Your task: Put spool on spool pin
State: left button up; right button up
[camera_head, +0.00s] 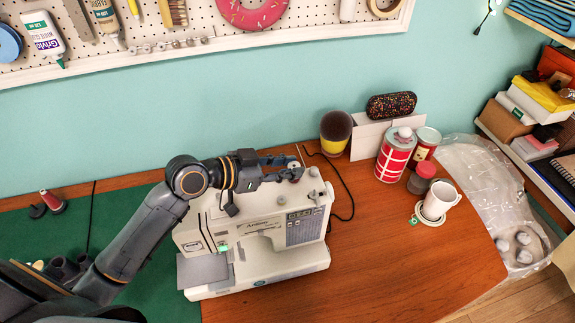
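A white sewing machine (262,240) stands on the table, its top facing my head camera. My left gripper (293,169) reaches in from the left and hangs over the back of the machine's top. A small spool (294,165), reddish with a pale end, shows between its fingertips, mostly covered by the fingers. The spool pin cannot be made out clearly near the gripper; a small round knob (314,171) shows on the machine's top just to the right. My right gripper is not in view.
Another red spool (52,201) stands on the green mat (35,235) at the far left. The wooden table's front right is clear.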

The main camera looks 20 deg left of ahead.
pick_arm(q)
jog(key=o, duration=0.5)
jog(key=v, duration=1.2)
